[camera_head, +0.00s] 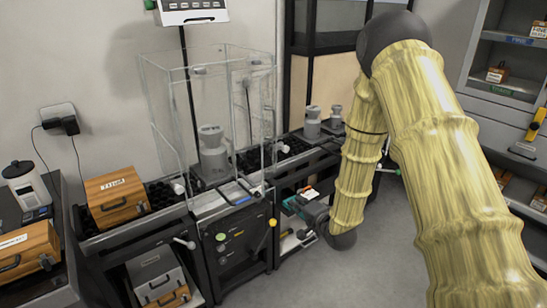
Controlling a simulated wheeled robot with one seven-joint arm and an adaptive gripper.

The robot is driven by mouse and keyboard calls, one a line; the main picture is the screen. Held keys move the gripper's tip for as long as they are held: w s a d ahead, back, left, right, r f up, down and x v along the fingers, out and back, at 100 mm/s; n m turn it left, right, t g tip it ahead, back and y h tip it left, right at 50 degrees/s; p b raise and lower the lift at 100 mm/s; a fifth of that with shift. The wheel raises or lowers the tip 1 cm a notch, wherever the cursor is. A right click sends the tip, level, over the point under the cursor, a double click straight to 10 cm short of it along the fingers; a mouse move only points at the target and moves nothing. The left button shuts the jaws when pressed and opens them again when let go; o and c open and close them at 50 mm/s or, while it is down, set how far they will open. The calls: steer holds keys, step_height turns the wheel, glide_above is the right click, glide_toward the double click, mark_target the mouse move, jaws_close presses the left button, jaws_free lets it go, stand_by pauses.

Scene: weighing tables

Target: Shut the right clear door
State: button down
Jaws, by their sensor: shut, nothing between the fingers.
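A clear-walled weighing enclosure (160,95) stands on the table left of centre, with a grey weight (211,150) inside. Its right clear door (252,115) shows as a transparent panel at the right side, with thin edges; it seems to stand out toward the front, but how far it is open is hard to tell.
Two grey weights (312,122) stand on the right table section, behind my arm. Wooden boxes (116,198) sit at left. Grey floor (330,275) is clear in front; a shelf cabinet (505,95) stands at right.

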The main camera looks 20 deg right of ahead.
steer(key=w+d+r+m+t+y, duration=0.1)
steer(key=w+d+r+m+t, duration=0.2)
steer(key=r, duration=0.7)
steer(key=n+p, duration=0.1)
steer(key=p, duration=0.2)
glide_toward(266, 148)
steer(key=d+x, duration=0.1)
steer(key=x, duration=0.2)
steer(key=shift+w+a+r+p, duration=0.1)
steer(key=shift+w+a+p, duration=0.2)
steer(key=shift+w+a, duration=0.4)
